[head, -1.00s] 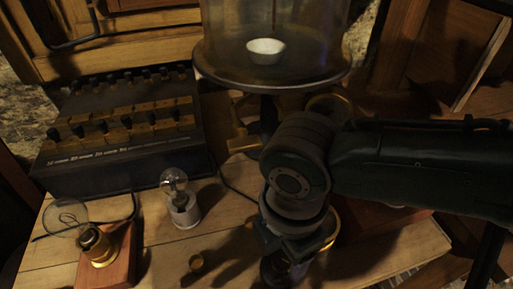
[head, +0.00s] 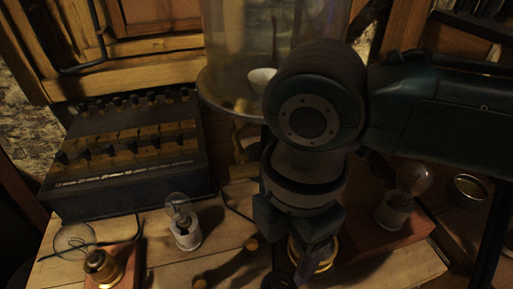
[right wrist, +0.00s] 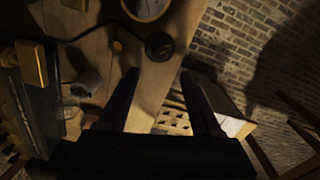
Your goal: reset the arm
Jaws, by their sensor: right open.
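My right arm comes in from the right in the head view, its dark wrist hanging over the wooden table. My right gripper (head: 312,262) points down near the table's front part, beside a brass ring-like piece (head: 322,256). In the right wrist view its two dark fingers are apart (right wrist: 159,76), with nothing seen between them but the scene below. The wrist hides part of the glass jar (head: 235,45) behind it. My left gripper is not in view.
A black switch box (head: 125,185) stands at the left. Bulbs stand on a white base (head: 186,233), a brass-topped wooden block (head: 126,265) and, at right, a white base (head: 393,212) on a reddish board (head: 425,225). A white cup (head: 262,79) sits inside the jar.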

